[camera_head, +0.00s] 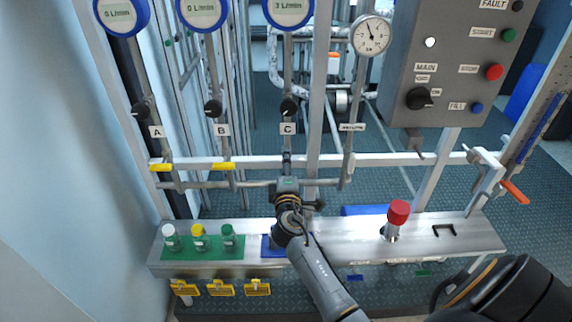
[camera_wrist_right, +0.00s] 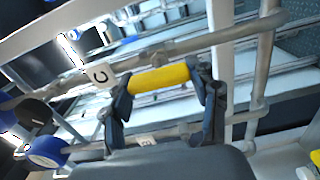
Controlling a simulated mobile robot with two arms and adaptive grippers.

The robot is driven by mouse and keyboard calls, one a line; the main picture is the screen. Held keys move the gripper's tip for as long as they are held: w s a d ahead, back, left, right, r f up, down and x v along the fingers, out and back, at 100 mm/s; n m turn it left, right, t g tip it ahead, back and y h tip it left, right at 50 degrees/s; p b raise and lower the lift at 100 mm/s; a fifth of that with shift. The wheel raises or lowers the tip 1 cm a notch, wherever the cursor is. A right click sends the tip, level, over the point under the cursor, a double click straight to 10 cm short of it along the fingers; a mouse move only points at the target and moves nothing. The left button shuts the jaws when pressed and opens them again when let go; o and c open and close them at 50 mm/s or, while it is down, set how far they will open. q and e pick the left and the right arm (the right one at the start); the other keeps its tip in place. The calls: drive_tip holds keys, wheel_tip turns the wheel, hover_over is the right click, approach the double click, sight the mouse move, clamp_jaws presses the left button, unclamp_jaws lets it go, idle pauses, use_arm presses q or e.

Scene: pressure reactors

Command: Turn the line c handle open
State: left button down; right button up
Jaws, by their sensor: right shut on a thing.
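In the right wrist view the yellow line C handle (camera_wrist_right: 160,78) lies between the two fingers of my right gripper (camera_wrist_right: 165,84), which is shut on it. The C label (camera_wrist_right: 99,74) is just left of it. In the head view my right gripper (camera_head: 287,184) is on the line C pipe below the C label (camera_head: 288,129), and it hides the handle there. The line C flow gauge (camera_head: 288,10) reads 3 L/min. My left gripper is not in view.
Yellow handles of line A (camera_head: 160,167) and line B (camera_head: 222,166) lie crosswise to their pipes; gauges A (camera_head: 117,15) and B (camera_head: 201,13) read 0 L/min. A control box (camera_head: 450,60) hangs at right.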

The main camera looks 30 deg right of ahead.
drive_tip(key=shift+r, duration=0.15)
idle(0.3)
drive_tip(key=o, duration=1.1)
drive_tip(key=shift+w+d, duration=0.1)
drive_tip(key=shift+c, duration=0.2)
drive_tip(key=shift+o, duration=0.5)
drive_tip(key=shift+s+f, duration=0.2)
drive_tip(key=v, duration=1.1)
drive_tip(key=shift+s+a, duration=0.2)
drive_tip(key=shift+s, duration=0.1)
